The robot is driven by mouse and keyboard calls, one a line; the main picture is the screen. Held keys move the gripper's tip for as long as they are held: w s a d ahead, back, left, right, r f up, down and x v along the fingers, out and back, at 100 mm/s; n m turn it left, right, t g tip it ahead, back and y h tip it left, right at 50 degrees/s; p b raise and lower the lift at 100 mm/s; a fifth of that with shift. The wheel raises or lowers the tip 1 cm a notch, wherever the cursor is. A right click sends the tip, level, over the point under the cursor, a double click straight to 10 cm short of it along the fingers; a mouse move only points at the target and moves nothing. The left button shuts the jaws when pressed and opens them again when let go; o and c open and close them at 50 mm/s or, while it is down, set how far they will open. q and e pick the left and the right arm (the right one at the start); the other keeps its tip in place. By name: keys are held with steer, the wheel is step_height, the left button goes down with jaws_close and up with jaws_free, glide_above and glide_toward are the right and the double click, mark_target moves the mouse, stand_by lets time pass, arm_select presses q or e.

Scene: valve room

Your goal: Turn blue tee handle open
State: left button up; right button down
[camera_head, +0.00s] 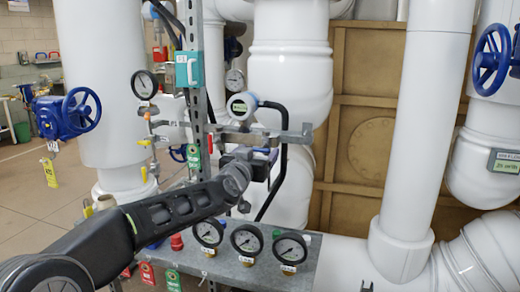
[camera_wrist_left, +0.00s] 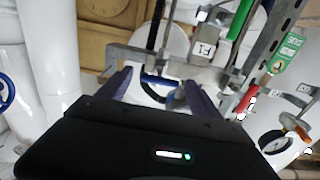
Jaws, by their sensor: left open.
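My left gripper (camera_head: 262,160) reaches in from the lower left to the pipework behind the gauge shelf. In the left wrist view its two fingers (camera_wrist_left: 158,84) are open and apart. A dark blue curved bar, which looks like the blue tee handle (camera_wrist_left: 160,80), shows between the fingers in front of a white round part. I cannot tell whether either finger touches it. In the head view the handle is hidden or too small to make out behind my wrist and gripper. My right gripper is not clearly seen in either view.
A grey shelf (camera_head: 270,268) with several dial gauges lies below my left wrist. A metal upright (camera_head: 201,110) with green tags stands beside the gripper. A black bent pipe (camera_head: 284,150) runs close by on the right. Blue handwheels (camera_head: 82,109) stand farther off.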

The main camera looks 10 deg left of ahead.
arm_select(q)
steer(key=shift+w, duration=1)
steer(key=shift+c, duration=0.4)
steer(key=c, duration=1.3)
